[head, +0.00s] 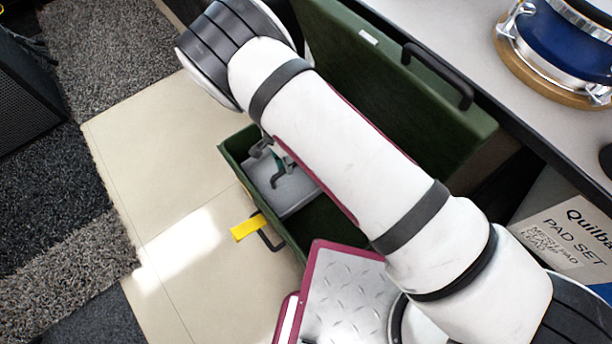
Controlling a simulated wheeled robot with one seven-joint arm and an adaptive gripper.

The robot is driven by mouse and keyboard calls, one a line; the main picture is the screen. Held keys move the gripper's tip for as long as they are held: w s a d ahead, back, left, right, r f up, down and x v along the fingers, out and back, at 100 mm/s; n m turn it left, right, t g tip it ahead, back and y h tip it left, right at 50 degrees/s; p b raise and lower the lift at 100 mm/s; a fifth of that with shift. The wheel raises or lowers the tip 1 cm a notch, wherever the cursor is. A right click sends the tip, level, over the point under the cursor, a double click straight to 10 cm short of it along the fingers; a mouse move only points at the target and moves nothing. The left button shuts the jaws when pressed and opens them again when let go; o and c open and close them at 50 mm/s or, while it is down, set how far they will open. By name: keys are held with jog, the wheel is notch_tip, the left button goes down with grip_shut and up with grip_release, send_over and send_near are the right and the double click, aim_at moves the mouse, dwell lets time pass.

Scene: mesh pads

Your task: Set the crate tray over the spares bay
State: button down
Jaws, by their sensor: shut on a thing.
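The green crate (229,155) is open at the top, and my arm crosses over much of it. The grey crate tray (299,203) sits at the crate's far-left end, within its walls. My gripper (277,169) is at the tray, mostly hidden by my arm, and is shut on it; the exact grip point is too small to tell. To the right of the tray, the crate's dark green interior (325,222) is uncovered. I cannot tell which part is the spares bay.
A yellow tag (248,227) hangs by the crate's dark handle (269,237). A larger green case (408,101) stands behind, beside a grey counter (470,38) with a blue drum (566,40). A pad set box (572,232) is at right. Pale floor (165,150) is clear at left.

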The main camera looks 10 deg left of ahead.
jog(key=shift+w+a+b, duration=0.45)
jog(key=shift+w+a, duration=0.45)
jog(key=shift+a, duration=0.15)
jog(key=shift+w+a+b, duration=0.4)
jog(key=shift+w+a, duration=0.45)
jog(key=shift+a, duration=0.2)
jog(key=c, duration=1.6)
grip_release()
jog(key=shift+o, duration=0.2)
notch_tip(320, 180, up, 12)
jog(key=w+a, duration=0.1)
jog(key=shift+w+a, duration=0.2)
jog(key=shift+a, duration=0.15)
jog(key=shift+s+f, duration=0.1)
